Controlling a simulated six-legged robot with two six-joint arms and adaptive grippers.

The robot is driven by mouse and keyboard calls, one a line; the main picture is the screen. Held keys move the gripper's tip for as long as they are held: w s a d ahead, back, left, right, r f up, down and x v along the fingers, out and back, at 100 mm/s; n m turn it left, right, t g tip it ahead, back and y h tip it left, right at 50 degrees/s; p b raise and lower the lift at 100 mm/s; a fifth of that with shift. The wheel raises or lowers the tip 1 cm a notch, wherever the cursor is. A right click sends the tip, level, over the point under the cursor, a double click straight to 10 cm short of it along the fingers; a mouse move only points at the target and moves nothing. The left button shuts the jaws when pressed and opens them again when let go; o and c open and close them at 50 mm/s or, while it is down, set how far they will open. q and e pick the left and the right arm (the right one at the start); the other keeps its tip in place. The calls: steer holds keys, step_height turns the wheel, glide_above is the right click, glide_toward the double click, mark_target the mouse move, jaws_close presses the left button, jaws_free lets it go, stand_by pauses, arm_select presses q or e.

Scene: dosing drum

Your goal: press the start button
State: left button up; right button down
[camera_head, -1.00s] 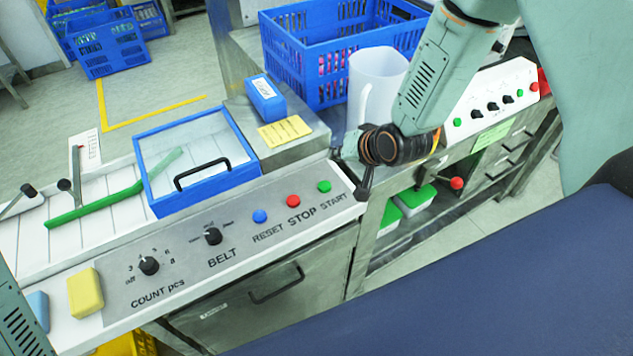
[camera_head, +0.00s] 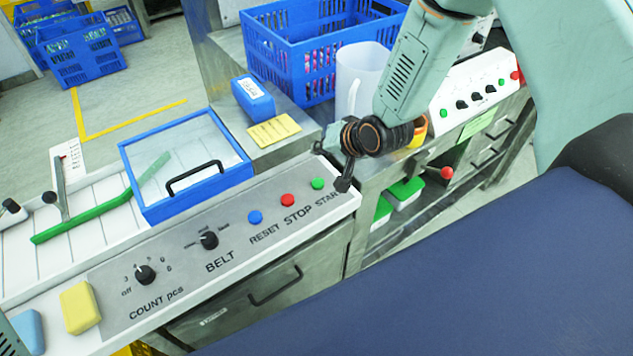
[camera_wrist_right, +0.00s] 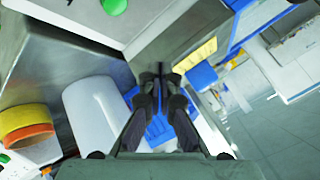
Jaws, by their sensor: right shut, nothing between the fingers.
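The green START button (camera_head: 318,184) sits at the right end of the console panel (camera_head: 110,290), right of the red STOP button (camera_head: 288,200) and blue RESET button (camera_head: 255,217). My right gripper (camera_head: 343,186) is shut and empty, just right of the green button, its fingertips pointing down and covering the end of the START lettering. In this view the fingers and button appear apart. The wrist view shows the closed fingers (camera_wrist_right: 160,78) with a green button (camera_wrist_right: 114,6) at the upper left edge, clear of the fingertips. My left gripper is out of view.
A white jug (camera_head: 361,78) and a blue crate (camera_head: 300,50) stand behind my right gripper. A blue-framed clear lid (camera_head: 190,165) lies left of the buttons. A red knob (camera_head: 447,173) and a second control panel (camera_head: 485,88) are at the right.

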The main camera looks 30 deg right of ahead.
mark_target(320, 184)
step_height(320, 184, down, 8)
steer(key=b, duration=0.6)
steer(key=shift+w+d+f, duration=0.1)
steer(key=shift+f, duration=0.25)
steer(key=shift+s+r, duration=0.2)
steer(key=shift+r, duration=0.05)
steer(key=shift+w+f, duration=0.15)
steer(key=shift+w, duration=0.05)
steer(key=shift+s, duration=0.15)
stand_by(0.3)
